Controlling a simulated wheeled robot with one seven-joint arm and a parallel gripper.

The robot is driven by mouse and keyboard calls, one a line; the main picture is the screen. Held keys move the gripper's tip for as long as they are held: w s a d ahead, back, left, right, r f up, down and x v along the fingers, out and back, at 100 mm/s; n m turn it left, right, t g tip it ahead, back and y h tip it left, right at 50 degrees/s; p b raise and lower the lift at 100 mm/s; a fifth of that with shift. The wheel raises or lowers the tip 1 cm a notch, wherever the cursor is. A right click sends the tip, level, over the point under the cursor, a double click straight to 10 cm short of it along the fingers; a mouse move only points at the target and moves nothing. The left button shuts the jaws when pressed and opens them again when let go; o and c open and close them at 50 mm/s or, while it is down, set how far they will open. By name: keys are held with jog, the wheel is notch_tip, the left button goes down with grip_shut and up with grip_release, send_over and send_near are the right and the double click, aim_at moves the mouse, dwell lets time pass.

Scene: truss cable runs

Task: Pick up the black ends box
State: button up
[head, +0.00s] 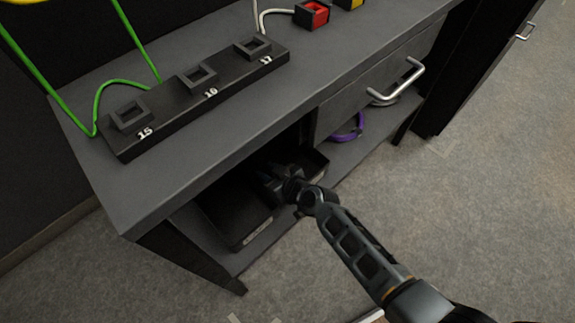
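A black box (236,208) with a pale label on its front edge sits on the low shelf under the bench top, in shadow. My gripper (277,180) reaches in under the bench top at the right side of this box. The gripper is dark against dark, so I cannot tell whether its fingers are open or shut, or whether they touch the box. Another dark box edge (318,163) shows just right of the gripper. I cannot tell whether it belongs to the same box.
The bench top (215,125) overhangs the shelf closely. A drawer with a metal handle (402,80) is to the right. A purple cable coil (349,129) lies below it. A block with numbered sockets (195,92) and a red connector (314,14) stand on top. Carpet in front is open.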

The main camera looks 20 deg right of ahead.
jog(key=shift+w+a+f, duration=0.1)
jog(key=shift+w+f, duration=0.1)
jog(key=shift+w, duration=0.1)
jog(key=shift+c, duration=0.2)
grip_shut()
